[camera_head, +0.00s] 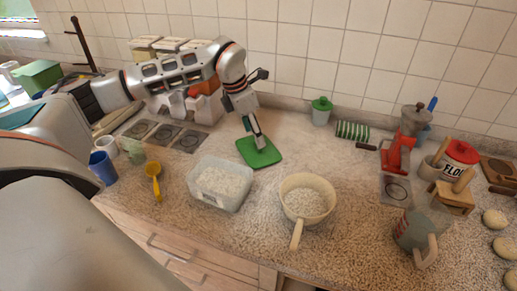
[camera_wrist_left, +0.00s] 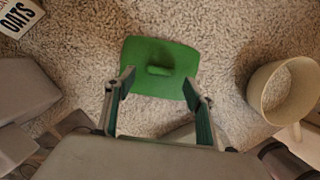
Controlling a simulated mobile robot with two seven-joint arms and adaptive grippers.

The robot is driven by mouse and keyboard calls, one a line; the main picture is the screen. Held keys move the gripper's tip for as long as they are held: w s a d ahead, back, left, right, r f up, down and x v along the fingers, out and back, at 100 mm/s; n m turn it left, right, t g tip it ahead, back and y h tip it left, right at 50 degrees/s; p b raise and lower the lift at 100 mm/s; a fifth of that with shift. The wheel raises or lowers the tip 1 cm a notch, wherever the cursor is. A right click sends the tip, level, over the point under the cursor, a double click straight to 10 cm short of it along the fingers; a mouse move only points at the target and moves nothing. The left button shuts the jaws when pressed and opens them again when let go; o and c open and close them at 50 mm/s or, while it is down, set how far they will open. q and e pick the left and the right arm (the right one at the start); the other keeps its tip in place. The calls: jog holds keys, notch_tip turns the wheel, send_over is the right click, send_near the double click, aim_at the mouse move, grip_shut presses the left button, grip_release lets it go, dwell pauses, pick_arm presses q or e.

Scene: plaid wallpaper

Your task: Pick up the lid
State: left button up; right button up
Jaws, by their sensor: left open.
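The green square lid (camera_head: 268,154) lies flat on the speckled counter, behind the clear plastic container (camera_head: 221,184). In the left wrist view the lid (camera_wrist_left: 142,53) shows a raised knob in its middle. My left gripper (camera_head: 257,142) points down over the lid in the head view. In the left wrist view its open fingers (camera_wrist_left: 156,90) stand at either side of the lid's near part, with the knob ahead between them. I cannot tell whether the fingertips touch the lid. My right gripper is not in view.
A cream handled pan (camera_head: 305,201) stands right of the container. A yellow scoop (camera_head: 153,178) and a blue cup (camera_head: 103,168) are at left. A green-lidded jar (camera_head: 321,111) stands by the tiled wall.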

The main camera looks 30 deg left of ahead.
pick_arm(q)
jog(key=x, duration=0.4)
jog(key=shift+f, duration=0.2)
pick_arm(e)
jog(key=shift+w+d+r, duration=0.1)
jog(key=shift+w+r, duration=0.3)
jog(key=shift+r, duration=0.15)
pick_arm(q)
jog(key=shift+c, duration=0.3)
jog(key=c, duration=1.1)
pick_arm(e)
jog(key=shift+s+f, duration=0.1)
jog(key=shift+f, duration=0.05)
